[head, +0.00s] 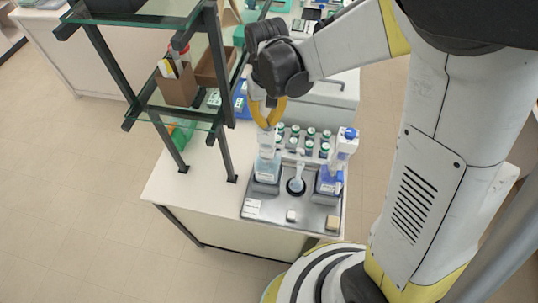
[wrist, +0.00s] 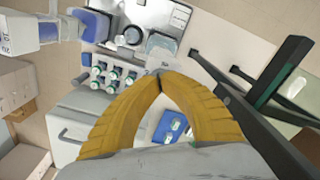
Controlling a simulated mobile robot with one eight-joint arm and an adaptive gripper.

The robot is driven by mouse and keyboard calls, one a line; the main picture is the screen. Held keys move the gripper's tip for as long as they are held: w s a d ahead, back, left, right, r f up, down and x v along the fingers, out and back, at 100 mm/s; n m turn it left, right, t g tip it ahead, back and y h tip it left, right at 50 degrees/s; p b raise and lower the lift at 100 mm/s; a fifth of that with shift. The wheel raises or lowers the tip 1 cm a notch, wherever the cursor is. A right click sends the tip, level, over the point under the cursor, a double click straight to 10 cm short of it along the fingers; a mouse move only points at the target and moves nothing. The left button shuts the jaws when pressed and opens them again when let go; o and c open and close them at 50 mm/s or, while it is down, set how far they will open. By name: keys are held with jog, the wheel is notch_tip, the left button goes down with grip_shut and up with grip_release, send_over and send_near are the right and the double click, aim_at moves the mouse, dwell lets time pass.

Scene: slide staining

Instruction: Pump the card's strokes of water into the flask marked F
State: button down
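My gripper (head: 268,124) points down over the left dispenser bottle (head: 267,167) on the grey tray. Its yellow fingertips meet in the wrist view (wrist: 161,76), with nothing seen between them. The bottle's pale pump top (head: 266,139) is just below the tips; it shows in the wrist view (wrist: 159,62) too. I cannot tell whether they touch. A small clear flask (head: 298,175) stands in a dark round recess between the two dispensers. Its mark is not readable. A white card (head: 252,208) lies at the tray's front left, its print too small to read.
A second dispenser with blue liquid (head: 329,180) and a blue-topped head (head: 348,134) stands at the tray's right. Several green-capped vials (head: 310,133) stand behind. A dark-framed glass shelf (head: 215,75) rises close on the left. Two small blocks (head: 291,216) (head: 332,222) sit at the tray's front.

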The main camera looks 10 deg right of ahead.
jog(key=shift+r+p, duration=1.65)
jog(key=shift+r, duration=1.25)
jog(key=shift+f, duration=0.25)
jog(key=shift+f+b, duration=2.7)
jog(key=shift+f, duration=0.15)
jog(key=shift+r+p, duration=1.7)
jog(key=shift+r, duration=1.35)
jog(key=shift+f, duration=0.15)
